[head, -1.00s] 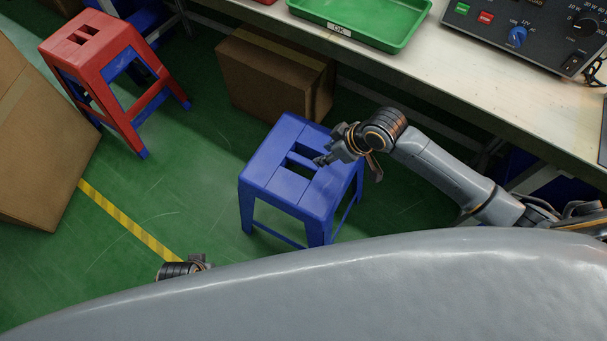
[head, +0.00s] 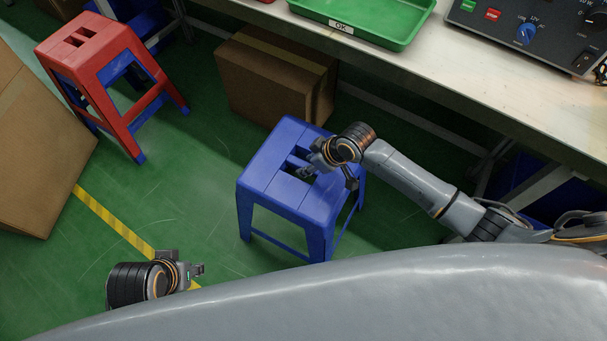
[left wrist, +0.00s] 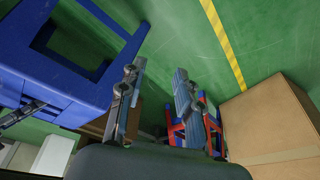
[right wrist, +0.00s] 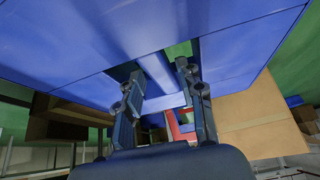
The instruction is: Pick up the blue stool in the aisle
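The blue stool (head: 285,185) stands upright on the green floor, with slots in its seat. My right gripper (head: 325,172) is over the right part of the seat by the slots. In the right wrist view my right gripper (right wrist: 158,78) is open, its fingers spread to either side of a bar between the slots of the blue seat (right wrist: 90,45). I cannot tell whether they touch it. My left gripper (head: 195,270) is low, in front and left of the stool. The left wrist view shows it open and empty (left wrist: 160,68), with the blue stool (left wrist: 60,75) beside it.
A red stool (head: 85,45) on a blue one stands at the back left. A cardboard box (head: 275,80) is close behind the blue stool, and another (head: 35,150) is at the left edge. A workbench (head: 450,85) with a green tray (head: 375,20) runs along the right.

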